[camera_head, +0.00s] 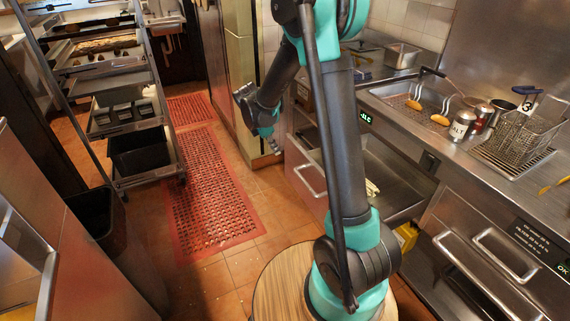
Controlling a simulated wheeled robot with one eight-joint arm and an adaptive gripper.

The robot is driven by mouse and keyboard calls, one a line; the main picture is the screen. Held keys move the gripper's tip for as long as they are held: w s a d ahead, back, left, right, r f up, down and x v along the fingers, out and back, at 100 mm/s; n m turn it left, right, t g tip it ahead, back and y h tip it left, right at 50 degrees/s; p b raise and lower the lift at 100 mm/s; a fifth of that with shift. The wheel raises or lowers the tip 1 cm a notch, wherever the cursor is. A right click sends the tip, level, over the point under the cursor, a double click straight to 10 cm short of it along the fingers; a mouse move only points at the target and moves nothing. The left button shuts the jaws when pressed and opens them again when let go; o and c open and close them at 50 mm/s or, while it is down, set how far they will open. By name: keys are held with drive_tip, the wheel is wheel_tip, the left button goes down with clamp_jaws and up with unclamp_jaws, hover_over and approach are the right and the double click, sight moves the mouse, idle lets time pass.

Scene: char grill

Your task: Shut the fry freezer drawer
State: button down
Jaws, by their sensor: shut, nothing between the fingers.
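The fry freezer drawer (392,190) is pulled out from under the steel counter. Its inside shows behind my arm, with some pale fries (372,187) in it. Its front panel with a bar handle (306,181) faces left. My arm crosses in front of the drawer and hides part of it. My gripper (276,150) points down, near the upper left end of the drawer front. It is shut and empty. I cannot tell whether it touches the panel.
The counter above holds a fryer basket (515,138), a salt can (461,125) and a sink-like tray with tongs. Other drawers (480,260) sit at lower right. A tray rack (115,100) stands at left. A red floor mat (208,190) lies in the clear aisle.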

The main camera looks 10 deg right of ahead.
sight(291, 161)
drive_tip(key=shift+n, duration=0.3)
drive_tip(key=shift+w+d+f, duration=0.5)
drive_tip(key=shift+d+f, duration=0.6)
drive_tip(key=shift+f, duration=0.5)
drive_tip(key=shift+w+d+f, duration=0.5)
drive_tip(key=shift+d+f, duration=0.55)
drive_tip(key=shift+f, duration=0.55)
drive_tip(key=shift+w+d+f, duration=0.5)
drive_tip(key=shift+d+f, duration=0.6)
drive_tip(key=shift+f, duration=0.5)
drive_tip(key=shift+d, duration=0.15)
drive_tip(key=w+d, duration=0.3)
drive_tip(key=d, duration=0.7)
drive_tip(key=w+d, duration=0.3)
drive_tip(key=d, duration=0.6)
drive_tip(key=w+d, duration=0.3)
drive_tip(key=d, duration=0.7)
drive_tip(key=shift+w+d, duration=0.3)
drive_tip(key=shift+w, duration=0.1)
